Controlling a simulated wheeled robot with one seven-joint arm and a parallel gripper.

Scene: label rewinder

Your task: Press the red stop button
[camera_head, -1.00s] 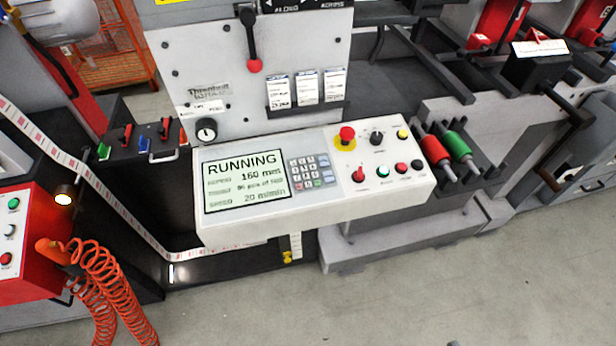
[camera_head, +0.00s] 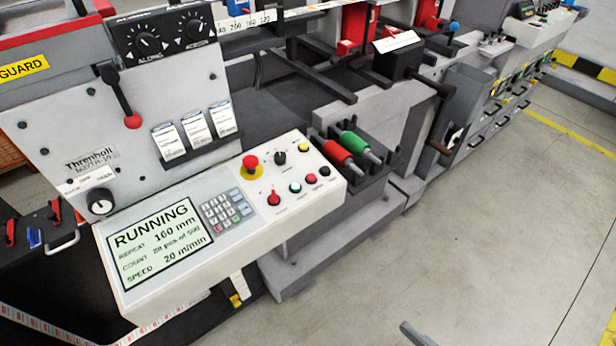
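The white control panel (camera_head: 235,253) is at left centre, tilted in the view. Its screen (camera_head: 160,244) reads RUNNING, 160 mm, 20 m/min. A small round red button (camera_head: 310,180) sits in the lower button row, between a green-lit white button (camera_head: 295,187) and a black one (camera_head: 324,171). A red mushroom button (camera_head: 251,164) on a yellow disc is above, near the keypad (camera_head: 226,212). A red switch (camera_head: 273,197) is at the row's left. A grey bar tip, seemingly my gripper (camera_head: 418,334), enters at the bottom edge, apart from the panel; its fingers are mostly hidden.
A black crank (camera_head: 437,148) sticks out farther right. The grey floor (camera_head: 470,260) is open at the lower right.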

